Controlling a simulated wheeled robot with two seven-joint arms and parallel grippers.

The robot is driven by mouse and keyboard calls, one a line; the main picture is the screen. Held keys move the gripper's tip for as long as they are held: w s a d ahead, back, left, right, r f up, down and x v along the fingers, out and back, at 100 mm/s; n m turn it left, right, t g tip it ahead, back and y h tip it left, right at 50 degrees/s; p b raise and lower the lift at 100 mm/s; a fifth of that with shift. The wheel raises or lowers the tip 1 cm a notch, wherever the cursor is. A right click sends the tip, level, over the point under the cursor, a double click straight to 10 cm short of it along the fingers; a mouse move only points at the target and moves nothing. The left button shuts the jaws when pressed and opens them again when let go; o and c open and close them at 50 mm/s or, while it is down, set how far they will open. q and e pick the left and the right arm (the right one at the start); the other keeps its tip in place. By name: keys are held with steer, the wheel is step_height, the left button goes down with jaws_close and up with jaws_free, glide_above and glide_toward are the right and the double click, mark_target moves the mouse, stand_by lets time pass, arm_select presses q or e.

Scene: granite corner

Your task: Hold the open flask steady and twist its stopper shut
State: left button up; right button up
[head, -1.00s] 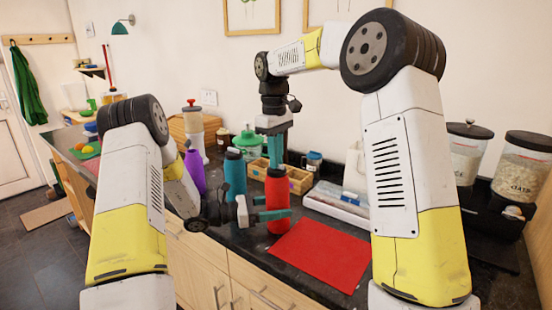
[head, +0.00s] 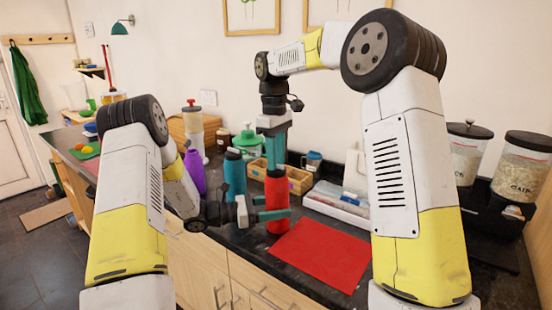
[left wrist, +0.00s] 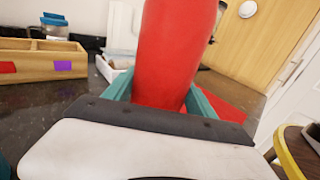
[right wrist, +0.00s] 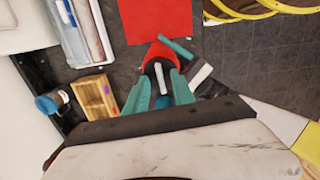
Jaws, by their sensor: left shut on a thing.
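The red flask (head: 277,188) stands upright on the dark counter, at the back left corner of the red mat. My left gripper (head: 274,214) is shut around its lower body from the left. In the left wrist view the red body (left wrist: 172,50) rises between the teal fingers. My right gripper (head: 275,158) points down just above the flask's top. In the right wrist view its fingers (right wrist: 162,82) stand apart on either side of a pale bar, apparently the stopper's grip (right wrist: 161,78), with dark gaps visible beside it. Whether the stopper is seated cannot be seen.
The red mat (head: 320,253) lies right of the flask. A teal bottle (head: 235,175) and a purple bottle (head: 195,172) stand to the left. A wooden divided box (head: 300,182) and a white tray (head: 338,205) are behind. Dispensers (head: 520,165) stand at the far right.

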step_height(320, 180, up, 12)
steer(key=shift+w+a, duration=0.15)
steer(key=shift+a, duration=0.05)
stand_by(0.4)
arm_select(q)
steer(key=o, duration=1.9)
